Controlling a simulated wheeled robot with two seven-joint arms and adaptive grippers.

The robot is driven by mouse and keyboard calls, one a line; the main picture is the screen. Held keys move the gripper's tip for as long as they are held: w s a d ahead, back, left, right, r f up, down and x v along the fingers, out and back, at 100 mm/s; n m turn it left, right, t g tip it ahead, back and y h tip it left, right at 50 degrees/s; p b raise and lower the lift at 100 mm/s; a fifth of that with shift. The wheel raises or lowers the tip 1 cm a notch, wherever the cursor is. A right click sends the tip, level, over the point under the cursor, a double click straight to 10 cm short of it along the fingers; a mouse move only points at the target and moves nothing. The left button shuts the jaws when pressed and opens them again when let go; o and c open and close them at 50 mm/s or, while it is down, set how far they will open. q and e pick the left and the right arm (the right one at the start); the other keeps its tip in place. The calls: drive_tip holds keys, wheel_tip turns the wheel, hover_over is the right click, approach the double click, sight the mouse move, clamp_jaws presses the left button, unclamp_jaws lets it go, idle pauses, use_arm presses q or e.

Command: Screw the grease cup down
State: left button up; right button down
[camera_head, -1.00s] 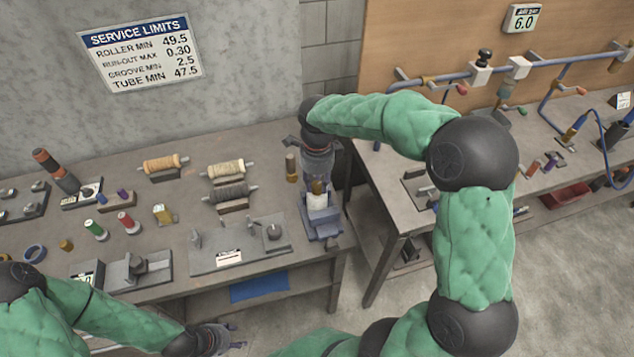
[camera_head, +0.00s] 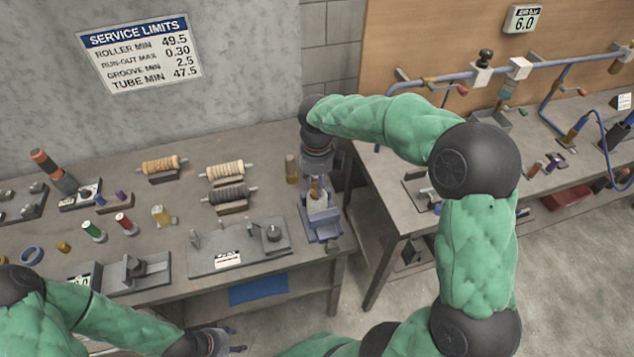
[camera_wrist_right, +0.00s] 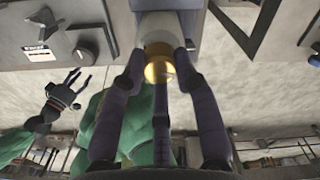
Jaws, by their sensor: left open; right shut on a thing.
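The grease cup is a brass, round-ended piece (camera_wrist_right: 159,68) in the right wrist view, between my right gripper's fingers and against a pale cylindrical part. In the head view its brass body (camera_head: 315,188) shows above a blue-grey stand (camera_head: 322,223) at the bench's right end. My right gripper (camera_wrist_right: 160,72) is shut on the cup, coming from above; the head view (camera_head: 316,180) shows it at the stand. Its fingers hide part of the cup, and I cannot tell how deep the thread sits. My left gripper (camera_head: 238,338) is open and empty, low in front of the bench.
A grey fixture plate (camera_head: 240,247) with a knob and label lies left of the stand. Several rollers (camera_head: 226,170) and coloured spools (camera_head: 125,223) stand further left. A second bench (camera_head: 385,215) stands to the right, across a narrow gap.

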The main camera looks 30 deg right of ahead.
drive_tip(key=shift+f, duration=0.1)
idle(0.3)
drive_tip(key=c, duration=0.9)
unclamp_jaws()
wheel_tip(320, 180, up, 12)
